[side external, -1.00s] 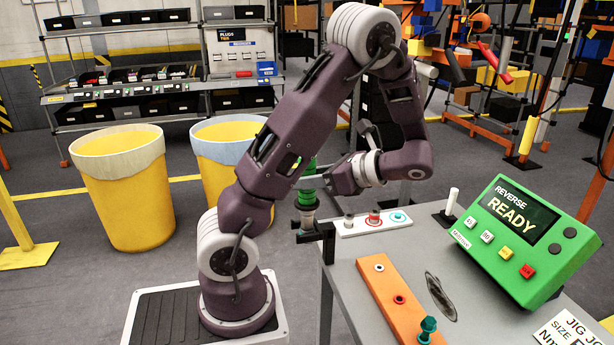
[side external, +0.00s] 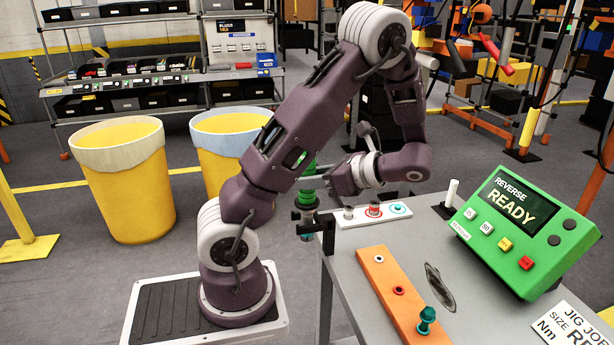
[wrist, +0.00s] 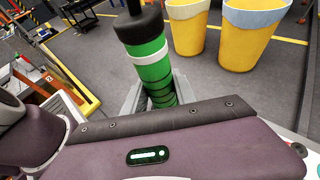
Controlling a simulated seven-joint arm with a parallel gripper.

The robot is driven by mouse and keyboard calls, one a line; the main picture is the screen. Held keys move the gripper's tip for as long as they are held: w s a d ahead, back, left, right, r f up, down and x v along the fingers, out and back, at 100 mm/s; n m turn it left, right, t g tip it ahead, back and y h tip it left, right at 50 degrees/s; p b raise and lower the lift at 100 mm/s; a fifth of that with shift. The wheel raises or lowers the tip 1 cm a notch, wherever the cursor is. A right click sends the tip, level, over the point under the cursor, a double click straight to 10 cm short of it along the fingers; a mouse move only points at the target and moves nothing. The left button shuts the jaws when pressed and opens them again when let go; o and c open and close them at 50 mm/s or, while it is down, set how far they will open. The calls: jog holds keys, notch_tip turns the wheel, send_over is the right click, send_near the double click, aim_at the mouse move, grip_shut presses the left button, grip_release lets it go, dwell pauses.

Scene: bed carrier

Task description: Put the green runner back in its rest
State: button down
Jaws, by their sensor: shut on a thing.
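The green runner (side external: 307,190) is upright at the table's left corner, partly hidden behind my arm in the side view. In the wrist view the runner (wrist: 152,62) has a green body, a white ring and a black end. My gripper (side external: 312,179) is shut around its green body from the side; the wrist view shows grey fingers (wrist: 150,98) on both sides. The rest (side external: 326,228) is a black bracket clamped to the table's left corner. The runner's lower end is at the bracket's arm; I cannot tell whether it is seated in it or just over it.
A white strip (side external: 350,222) with coloured rings lies behind an orange bar (side external: 383,281) holding a teal knob (side external: 427,318). A green console (side external: 520,240) reading REVERSE READY stands at the right. Two yellow bins (side external: 125,190) stand on the floor behind my arm.

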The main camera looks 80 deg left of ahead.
aim_at(307, 192)
jog(key=shift+f, duration=1.6)
jog(key=c, duration=0.9)
grip_release()
jog(key=v, duration=0.7)
jog(key=s+d+r+n+t+h, duration=0.2)
jog(key=d+r+n+t+h, duration=0.1)
jog(key=d+t, duration=0.2)
jog(key=s+d+r+n+t+h, duration=0.2)
jog(key=d+t, duration=0.3)
jog(key=d, duration=0.3)
jog(key=s+d+r+n+t+h, duration=0.3)
jog(key=d+n+t+h, duration=0.1)
jog(key=d, duration=0.3)
jog(key=shift+r+t, duration=0.3)
jog(key=shift+t, duration=0.2)
